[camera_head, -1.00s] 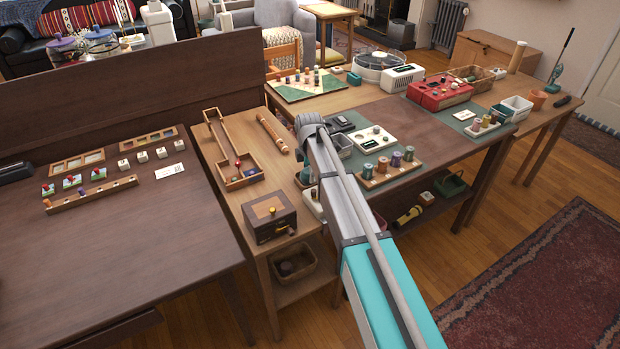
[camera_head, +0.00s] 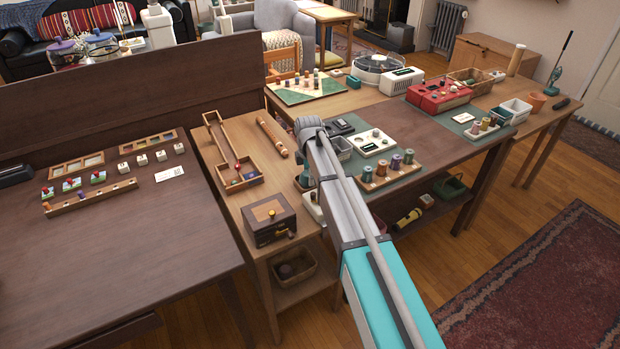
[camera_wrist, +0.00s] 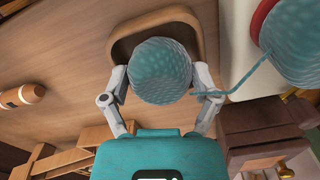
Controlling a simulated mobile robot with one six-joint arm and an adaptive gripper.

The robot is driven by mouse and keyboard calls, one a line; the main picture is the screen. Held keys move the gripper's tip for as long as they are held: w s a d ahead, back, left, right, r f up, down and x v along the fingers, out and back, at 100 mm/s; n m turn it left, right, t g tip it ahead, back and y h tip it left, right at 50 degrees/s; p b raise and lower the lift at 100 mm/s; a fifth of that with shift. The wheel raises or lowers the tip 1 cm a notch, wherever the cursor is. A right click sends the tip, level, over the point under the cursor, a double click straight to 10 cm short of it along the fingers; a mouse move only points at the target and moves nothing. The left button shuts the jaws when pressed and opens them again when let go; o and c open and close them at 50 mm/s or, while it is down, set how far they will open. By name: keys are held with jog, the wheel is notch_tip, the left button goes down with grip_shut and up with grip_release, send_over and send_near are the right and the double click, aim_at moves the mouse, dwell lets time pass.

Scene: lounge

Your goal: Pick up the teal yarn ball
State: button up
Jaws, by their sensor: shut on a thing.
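In the wrist view, a round teal yarn ball (camera_wrist: 160,71) with a netted surface sits between the two fingers of my gripper (camera_wrist: 161,84). The fingers are shut on it from both sides. A brown wooden holder with a rounded rim (camera_wrist: 122,48) shows behind the ball; I cannot tell whether they touch. A teal strand runs from the ball to a larger teal wound ball (camera_wrist: 292,45) at the upper right, beside a red rim and a white body. In the head view, my arm hides most of the gripper and the yarn ball cannot be made out.
Near the gripper stands a dark wooden box (camera_head: 270,222) with a knob, which also shows in the wrist view (camera_wrist: 262,135). A wooden marble track (camera_head: 228,150) and turned wooden rod (camera_head: 272,136) lie left. A spool board (camera_head: 390,172) lies right.

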notch_tip(320, 180, up, 3)
jog(key=p, duration=0.2)
jog(key=shift+f+p, duration=0.2)
jog(key=shift+p, duration=0.15)
jog(key=s+r+p, duration=0.3)
jog(key=s, duration=0.1)
jog(key=s+d+r+p, duration=0.1)
jog(key=s+r+p, duration=0.3)
jog(key=s, duration=0.1)
jog(key=s+d+r+p, duration=0.1)
jog(key=s+r+p, duration=0.2)
jog(key=s, duration=0.1)
jog(key=shift+s+d+r, duration=0.1)
jog(key=shift+s+r, duration=0.1)
jog(key=shift+s, duration=0.2)
jog(key=shift+s, duration=0.1)
